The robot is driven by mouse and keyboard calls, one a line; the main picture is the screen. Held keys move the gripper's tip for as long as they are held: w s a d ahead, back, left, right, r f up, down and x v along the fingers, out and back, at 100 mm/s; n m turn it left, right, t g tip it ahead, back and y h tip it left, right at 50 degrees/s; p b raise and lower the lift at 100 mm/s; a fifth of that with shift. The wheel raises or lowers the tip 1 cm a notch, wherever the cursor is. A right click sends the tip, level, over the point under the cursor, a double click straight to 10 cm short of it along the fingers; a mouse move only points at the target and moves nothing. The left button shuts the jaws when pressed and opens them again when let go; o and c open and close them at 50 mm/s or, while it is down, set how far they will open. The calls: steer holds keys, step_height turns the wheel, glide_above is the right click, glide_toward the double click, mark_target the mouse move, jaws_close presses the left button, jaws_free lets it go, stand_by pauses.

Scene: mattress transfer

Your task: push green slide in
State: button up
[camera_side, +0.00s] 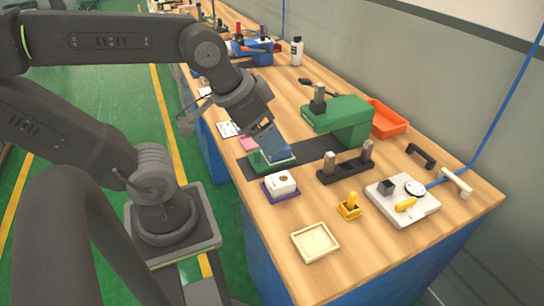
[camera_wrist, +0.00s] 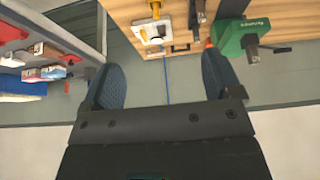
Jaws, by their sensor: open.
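A green slide (camera_side: 258,160) with a pale edge lies at the left end of a dark base strip (camera_side: 312,150) on the wooden bench. A green machine body (camera_side: 348,118) with a dark knob on top stands over the strip's far right part; it also shows at the upper right of the wrist view (camera_wrist: 237,38). My gripper (camera_side: 271,146) is over the slide, its blue fingers hiding part of it. I cannot tell whether they touch it. In the wrist view my gripper (camera_wrist: 163,78) has its two blue fingers wide apart with nothing between them.
Near the slide stand a white block on a purple tray (camera_side: 281,185), a pink block (camera_side: 249,144) and a dark two-post fixture (camera_side: 346,164). Further off are a yellow part (camera_side: 350,206), a cream tray (camera_side: 315,242), a white device (camera_side: 403,201) and an orange bin (camera_side: 387,119).

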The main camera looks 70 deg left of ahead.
steer(key=shift+c, duration=0.5)
steer(key=shift+w+a, duration=0.2)
steer(key=shift+c, duration=0.7)
steer(key=shift+n+g+y, duration=0.4)
steer(key=shift+g, duration=0.5)
steer(key=w+a, duration=0.1)
steer(key=a, duration=0.1)
steer(key=w+a+f, duration=0.1)
steer(key=w, duration=0.1)
steer(key=w+a+f, duration=0.1)
steer(key=a, duration=0.1)
steer(key=shift+w+a, duration=0.35)
steer(key=c, duration=0.5)
steer(key=shift+o, duration=0.2)
steer(key=n+g, duration=0.1)
steer(key=g, duration=0.3)
glide_toward(257, 151)
steer(key=shift+h, duration=0.4)
steer(key=f, duration=0.7)
steer(key=a+f, duration=0.1)
steer(key=f, duration=0.2)
steer(key=shift+s+f, duration=0.1)
steer(key=shift+f, duration=0.15)
steer(key=shift+c, duration=0.4)
